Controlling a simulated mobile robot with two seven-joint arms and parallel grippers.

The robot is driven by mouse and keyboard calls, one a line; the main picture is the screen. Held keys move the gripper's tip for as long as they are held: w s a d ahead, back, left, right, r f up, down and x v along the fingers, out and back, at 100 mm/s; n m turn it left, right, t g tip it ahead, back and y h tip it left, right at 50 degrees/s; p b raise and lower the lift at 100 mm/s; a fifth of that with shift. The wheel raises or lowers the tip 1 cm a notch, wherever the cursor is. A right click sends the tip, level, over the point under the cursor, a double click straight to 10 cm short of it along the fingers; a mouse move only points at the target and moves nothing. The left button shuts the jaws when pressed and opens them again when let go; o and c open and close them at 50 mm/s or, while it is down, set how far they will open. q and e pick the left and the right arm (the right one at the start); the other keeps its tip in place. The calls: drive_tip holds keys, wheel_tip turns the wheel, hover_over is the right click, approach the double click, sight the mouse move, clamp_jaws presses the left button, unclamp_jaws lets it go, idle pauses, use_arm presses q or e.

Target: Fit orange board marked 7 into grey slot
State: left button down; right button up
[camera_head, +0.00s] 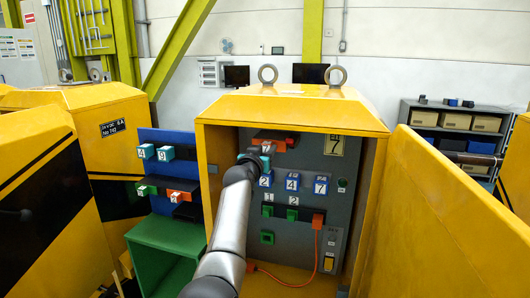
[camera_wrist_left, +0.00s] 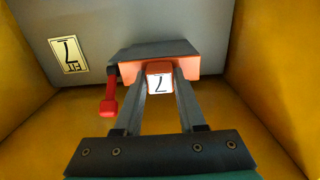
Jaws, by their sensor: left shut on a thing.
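The orange board marked 7 (camera_wrist_left: 159,78) shows between the fingers of my left gripper (camera_wrist_left: 160,88) in the wrist view, and my left gripper is shut on it. In the head view the gripper (camera_head: 262,158) is in the upper part of the yellow cabinet, with the board (camera_head: 267,147) just above it. The board's numbered end faces the wrist camera. Behind it is a dark grey slot unit with an orange front (camera_wrist_left: 185,66), also in the head view (camera_head: 291,140). I cannot tell how deep the board sits there. My right gripper is out of view.
A red lever (camera_wrist_left: 109,106) hangs beside the slot unit. Blue boards (camera_head: 292,182), green units (camera_head: 292,214) and an orange plug (camera_head: 318,218) with a cable are lower on the grey panel. Yellow cabinet walls (camera_head: 365,215) close in both sides. A blue rack (camera_head: 165,173) stands left.

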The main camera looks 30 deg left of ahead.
use_arm(q)
drive_tip(key=shift+w+r, duration=0.1)
drive_tip(key=shift+r, duration=0.05)
idle(0.5)
drive_tip(key=c, duration=1)
unclamp_jaws()
drive_tip(key=shift+w, duration=0.1)
drive_tip(key=o, duration=0.6)
drive_tip(key=shift+f, duration=0.2)
drive_tip(key=v, duration=1.5)
